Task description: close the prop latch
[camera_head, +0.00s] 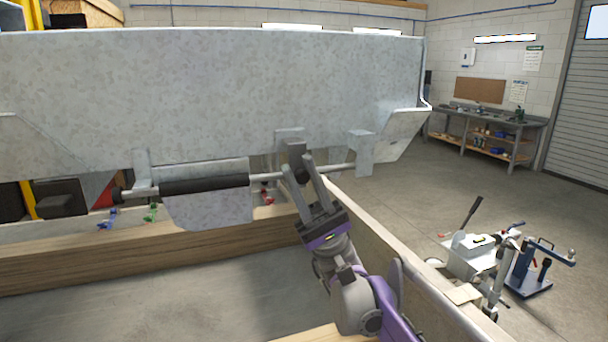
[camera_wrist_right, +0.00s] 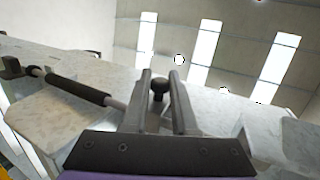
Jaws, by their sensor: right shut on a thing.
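In the right wrist view the knob (camera_wrist_right: 158,86) shows between the fingers (camera_wrist_right: 160,92), with the sleeve (camera_wrist_right: 78,88) to the left. My left gripper is not in view.
A wooden beam (camera_head: 130,260) lies below the panel, and a grey frame rail (camera_head: 400,255) runs along the right. Blue, green and red small parts sit near the beam. A jack and stand (camera_head: 478,250) are on the floor at right. A workbench (camera_head: 490,125) stands farther back.

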